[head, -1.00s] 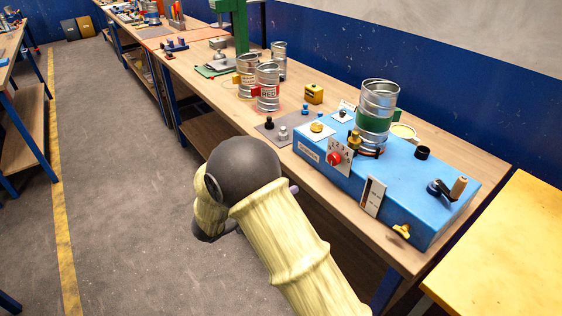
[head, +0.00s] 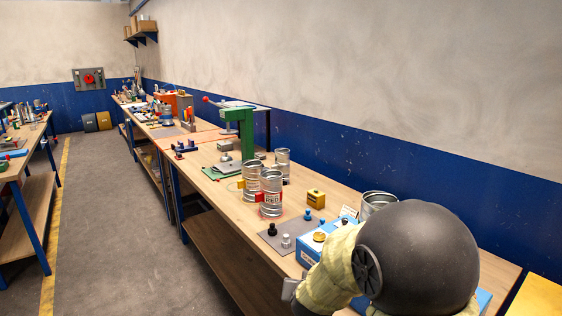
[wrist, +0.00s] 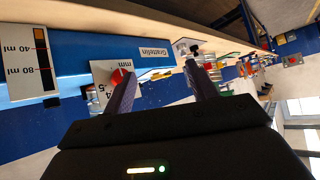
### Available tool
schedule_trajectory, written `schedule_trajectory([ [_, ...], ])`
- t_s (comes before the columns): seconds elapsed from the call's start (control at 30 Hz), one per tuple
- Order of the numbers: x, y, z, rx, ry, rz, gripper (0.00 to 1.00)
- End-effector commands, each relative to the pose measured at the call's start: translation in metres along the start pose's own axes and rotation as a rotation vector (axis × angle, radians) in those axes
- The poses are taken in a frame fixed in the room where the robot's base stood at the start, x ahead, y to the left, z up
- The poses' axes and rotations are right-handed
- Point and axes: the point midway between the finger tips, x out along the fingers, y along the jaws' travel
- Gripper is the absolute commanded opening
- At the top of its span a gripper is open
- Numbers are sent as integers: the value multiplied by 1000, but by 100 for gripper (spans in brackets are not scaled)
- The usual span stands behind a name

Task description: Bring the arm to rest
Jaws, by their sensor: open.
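My gripper (wrist: 158,84) shows in the wrist view with its two dark fingers spread apart and nothing between them. The wrist view is tilted, with the blue machine box (wrist: 78,58) and its red knob (wrist: 118,76) beyond the fingers. In the head view my arm's dark round joint and pale sleeve fill the lower right and cover most of the blue box (head: 309,250).
Silver duct pieces (head: 271,192) stand on the wooden bench (head: 226,206) near a green press (head: 246,137). A yellow block (head: 316,198) and small knobs sit nearby. A yellow table (head: 541,297) is at the lower right. The grey floor (head: 110,220) at left is clear.

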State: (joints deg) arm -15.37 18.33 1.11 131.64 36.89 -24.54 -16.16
Motion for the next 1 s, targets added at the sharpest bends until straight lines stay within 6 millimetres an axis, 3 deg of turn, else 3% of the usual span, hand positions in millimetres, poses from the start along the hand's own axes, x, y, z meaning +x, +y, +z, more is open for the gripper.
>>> schedule_trajectory([
  [0.4,-128,92,96,-115,-556,-16,57],
  [0.5,-148,108,112,-133,-636,12,57],
  [0.6,-156,114,118,-141,-669,24,57],
  [1.0,-155,114,119,-142,-669,23,57],
])
